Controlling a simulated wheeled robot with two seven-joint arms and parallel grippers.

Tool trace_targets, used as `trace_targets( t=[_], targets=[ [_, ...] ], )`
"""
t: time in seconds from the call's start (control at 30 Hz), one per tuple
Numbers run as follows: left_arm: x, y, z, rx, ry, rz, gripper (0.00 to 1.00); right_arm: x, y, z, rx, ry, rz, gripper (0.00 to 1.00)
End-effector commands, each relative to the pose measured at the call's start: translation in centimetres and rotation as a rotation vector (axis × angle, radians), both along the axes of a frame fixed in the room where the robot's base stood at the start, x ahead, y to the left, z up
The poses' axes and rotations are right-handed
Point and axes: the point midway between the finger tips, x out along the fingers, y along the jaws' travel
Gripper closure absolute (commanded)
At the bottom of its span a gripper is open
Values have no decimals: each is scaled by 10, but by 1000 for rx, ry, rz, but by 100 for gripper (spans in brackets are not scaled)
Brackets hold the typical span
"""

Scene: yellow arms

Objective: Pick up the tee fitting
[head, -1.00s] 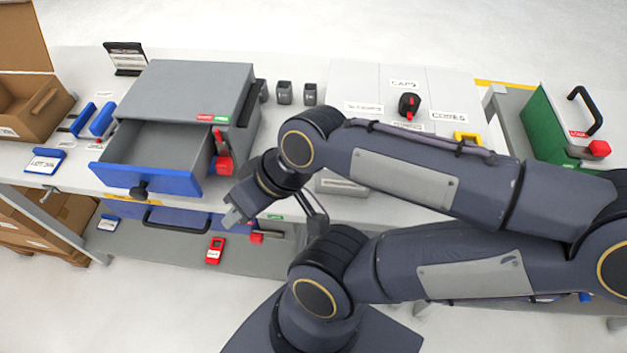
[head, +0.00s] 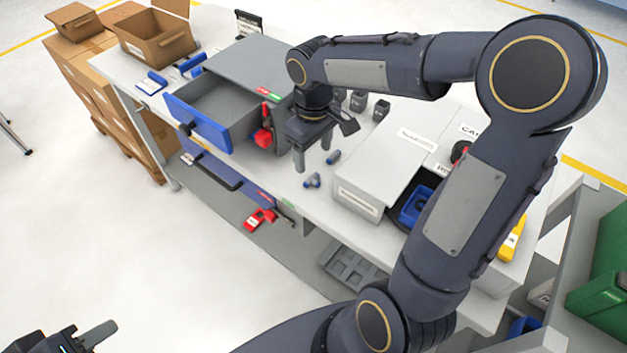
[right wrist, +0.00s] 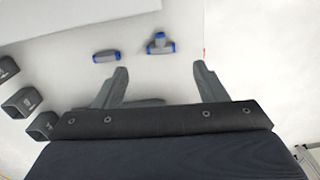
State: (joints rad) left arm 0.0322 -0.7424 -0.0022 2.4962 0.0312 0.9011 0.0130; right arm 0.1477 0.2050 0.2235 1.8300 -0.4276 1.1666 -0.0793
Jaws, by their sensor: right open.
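The tee fitting (head: 312,181) is a small grey T-shaped pipe piece with blue ends, lying on the white table right of the grey drawer unit. It also shows in the right wrist view (right wrist: 160,45), beyond the gap between the fingers and apart from both. My right gripper (head: 312,155) is open and empty, pointing down over the table just behind the tee fitting in the head view. My left gripper (head: 92,338) shows only partly at the bottom left corner, away from the table; its opening cannot be judged.
A straight grey fitting with blue ends (head: 333,157) lies close to the tee fitting. The drawer unit (head: 258,68) has its blue-fronted drawer open. A white lidded box (head: 375,165) stands to the right. Several dark small containers (head: 358,101) stand behind.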

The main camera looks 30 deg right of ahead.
Motion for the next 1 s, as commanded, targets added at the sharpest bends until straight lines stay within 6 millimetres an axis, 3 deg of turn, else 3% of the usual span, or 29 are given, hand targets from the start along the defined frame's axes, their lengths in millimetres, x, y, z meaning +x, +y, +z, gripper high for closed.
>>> trace_targets(
  t=[0.6, 0.87, 1.0],
  targets=[
    [0, 0, 1, 0, 0, 0, 64, 0, 1, -76, -4, 9, 8, 35],
    [0, 0, 1, 0, 0, 0, 64, 1, 1, -79, -3, 6, 6, 35],
    [0, 0, 1, 0, 0, 0, 64, 1, 1, -79, -3, 6, 6, 50]
  ],
)
